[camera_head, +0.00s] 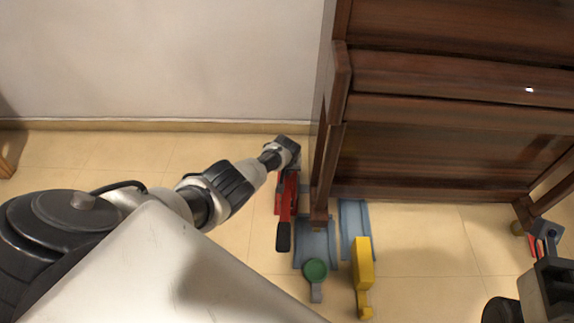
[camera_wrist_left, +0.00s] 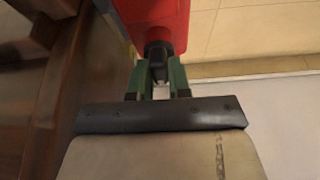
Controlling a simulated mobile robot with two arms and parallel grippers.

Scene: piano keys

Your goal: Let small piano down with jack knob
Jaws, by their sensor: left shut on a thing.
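The small piano (camera_head: 440,150) is dark brown wood and stands upright near the wall. A red jack (camera_head: 286,200) with a black handle end lies on the floor beside its left leg. In the left wrist view the red jack body (camera_wrist_left: 155,18) fills the top, with a dark jack knob (camera_wrist_left: 158,50) below it. My left gripper (camera_wrist_left: 158,68) has its green fingers shut around the knob. In the head view my left gripper (camera_head: 287,152) is at the jack's far end, its fingertips hidden. A dark part of my right arm shows at the lower right; its fingers cannot be made out.
Blue ramp-like pieces (camera_head: 354,220) lie on the floor under the piano's front left. A green round-topped piece (camera_head: 315,271) and a yellow piece (camera_head: 362,265) lie in front. A red and blue object (camera_head: 544,238) is by the right leg. Open tiled floor is at the left.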

